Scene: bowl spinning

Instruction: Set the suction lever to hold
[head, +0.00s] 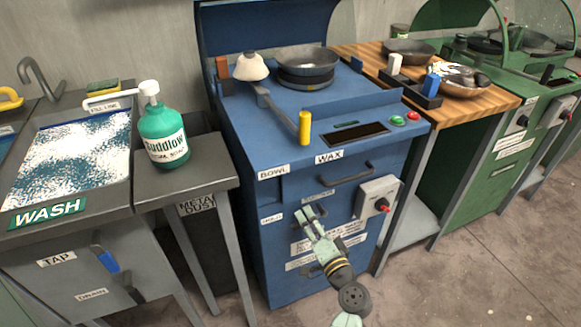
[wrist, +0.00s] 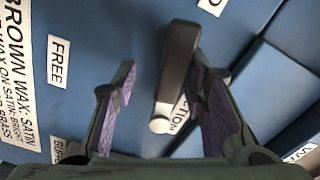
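The blue machine (head: 275,165) carries small white labels on its front, one at the left reading HOLD (head: 271,218). My gripper (head: 308,212) is in front of that face, below the WAX label, and hides the lever in the head view. In the wrist view my gripper (wrist: 160,64) is open. The dark suction lever (wrist: 179,65), with a pale round hub (wrist: 160,125), lies between the fingers, closer to the right one. Whether it touches that finger I cannot tell. A FREE label (wrist: 58,62) is left of the fingers. A label ending in "CTION" is partly hidden behind the lever.
A dark bar handle (head: 346,176) and a grey switch box (head: 377,197) with a red knob stick out right of my gripper. A yellow-handled lever (head: 304,128) and a pan are on top. A side table (head: 185,150) with a green bottle stands left.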

